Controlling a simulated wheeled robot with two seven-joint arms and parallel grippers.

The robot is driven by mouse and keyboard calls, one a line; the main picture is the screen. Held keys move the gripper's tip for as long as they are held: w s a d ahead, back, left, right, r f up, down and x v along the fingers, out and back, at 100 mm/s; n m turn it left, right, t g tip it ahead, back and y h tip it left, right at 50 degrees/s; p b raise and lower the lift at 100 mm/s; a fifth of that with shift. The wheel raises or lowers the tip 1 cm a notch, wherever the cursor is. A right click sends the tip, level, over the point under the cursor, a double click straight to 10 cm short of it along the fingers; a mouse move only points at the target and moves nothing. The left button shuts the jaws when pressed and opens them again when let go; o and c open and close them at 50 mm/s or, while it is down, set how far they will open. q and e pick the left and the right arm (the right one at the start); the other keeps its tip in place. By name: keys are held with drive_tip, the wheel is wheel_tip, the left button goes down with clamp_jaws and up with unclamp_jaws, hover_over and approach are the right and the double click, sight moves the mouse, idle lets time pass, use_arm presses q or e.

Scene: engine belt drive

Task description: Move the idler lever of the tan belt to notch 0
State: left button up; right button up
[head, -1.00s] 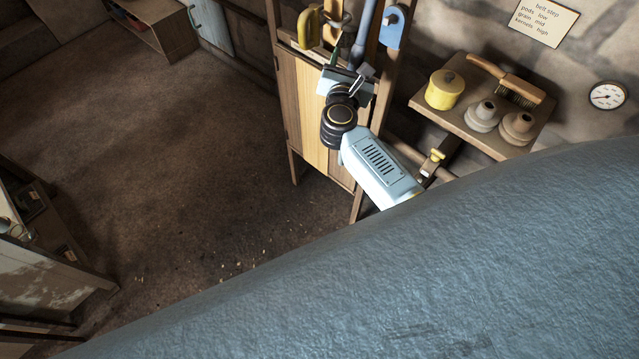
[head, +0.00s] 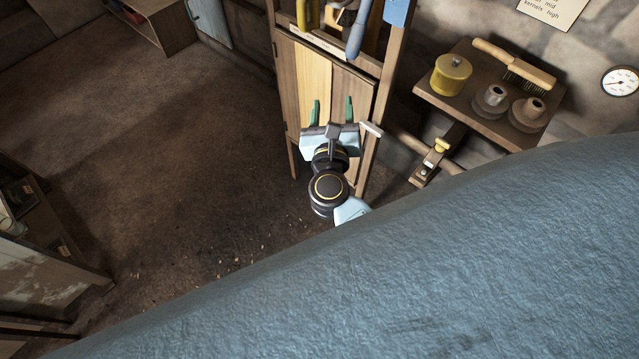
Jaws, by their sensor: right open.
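My right gripper (head: 332,111) is in the head view, in front of the wooden cabinet (head: 304,80). Its two green fingers are spread apart with nothing between them. A short wooden bar with a yellow knob (head: 441,146) sits to the right of the gripper, below the shelf. I cannot tell whether it belongs to the idler lever. No tan belt or numbered notch can be made out. A large blue-grey rough surface (head: 430,270) fills the lower right and hides what lies behind it. My left gripper is not in view.
A wall shelf (head: 460,107) holds a yellow pot (head: 451,75), two spool-like parts and a brush (head: 513,64). A gauge (head: 620,81) and a partly cut-off sign (head: 552,8) are on the wall. Tools hang above the cabinet. Open floor (head: 150,150) lies left.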

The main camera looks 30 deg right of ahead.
drive_tip(key=s+a+f+n+y+b, duration=0.1)
drive_tip(key=a+f+n+y+b, duration=0.1)
drive_tip(key=f+n, duration=0.6)
drive_tip(key=s+a+f+n+y+b, duration=0.2)
drive_tip(key=f+n+y, duration=0.3)
drive_tip(key=f, duration=0.8)
drive_tip(key=shift+s+a+n+b, duration=0.15)
drive_tip(key=shift+a+n+b, duration=0.25)
drive_tip(key=shift+n, duration=1.5)
drive_tip(key=shift+d+f, duration=0.1)
drive_tip(key=shift+c, duration=0.4)
